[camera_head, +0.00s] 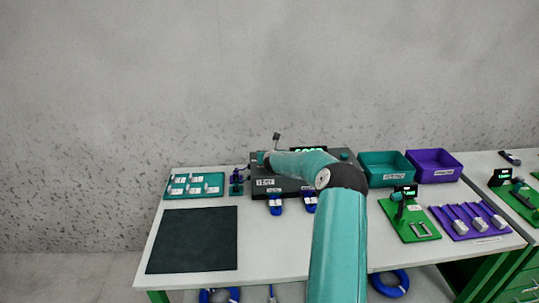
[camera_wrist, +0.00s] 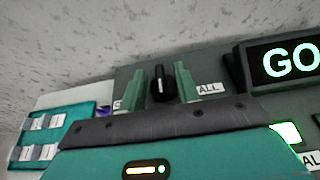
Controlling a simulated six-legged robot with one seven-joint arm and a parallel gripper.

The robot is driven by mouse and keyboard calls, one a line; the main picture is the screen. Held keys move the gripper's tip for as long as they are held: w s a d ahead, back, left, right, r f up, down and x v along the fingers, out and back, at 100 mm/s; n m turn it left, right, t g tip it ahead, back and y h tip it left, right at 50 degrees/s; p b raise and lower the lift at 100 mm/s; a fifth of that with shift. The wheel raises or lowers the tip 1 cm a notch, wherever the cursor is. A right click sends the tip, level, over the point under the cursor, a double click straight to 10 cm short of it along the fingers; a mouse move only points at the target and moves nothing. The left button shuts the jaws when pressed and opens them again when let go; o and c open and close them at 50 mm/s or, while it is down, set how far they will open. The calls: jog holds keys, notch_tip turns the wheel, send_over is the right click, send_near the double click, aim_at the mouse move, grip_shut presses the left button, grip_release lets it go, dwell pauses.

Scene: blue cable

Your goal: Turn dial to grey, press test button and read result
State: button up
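The dark tester box (camera_head: 262,190) stands at the back middle of the table. In the wrist view its black dial (camera_wrist: 162,86) has a light pointer line, roughly upright. An "ALL" label (camera_wrist: 209,89) lies right of the dial; another label is partly hidden at left. My gripper (camera_wrist: 160,84) is open, with one green finger on each side of the dial and small gaps showing. In the head view my arm hides the dial.
Teal (camera_head: 387,167) and purple (camera_head: 434,165) bins stand right of the tester. A teal board (camera_head: 194,186) and black mat (camera_head: 193,240) lie left. Blue connectors (camera_head: 276,207) sit before the tester. A green fixture (camera_head: 409,226) and purple tray (camera_head: 471,221) lie right.

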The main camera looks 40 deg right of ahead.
grip_shut()
jog(key=shift+d, duration=0.1)
jog(key=shift+s+d+n+t+y, duration=0.15)
jog(key=shift+n+t+y, duration=0.45)
jog(key=shift+n+y, duration=0.4)
jog(key=n+y, duration=0.3)
jog(key=n+t+y, duration=0.1)
jog(key=n+y, duration=0.1)
jog(key=y, duration=0.1)
jog(key=shift+d+n+y, duration=0.2)
jog(key=shift+n+y, duration=0.2)
grip_release()
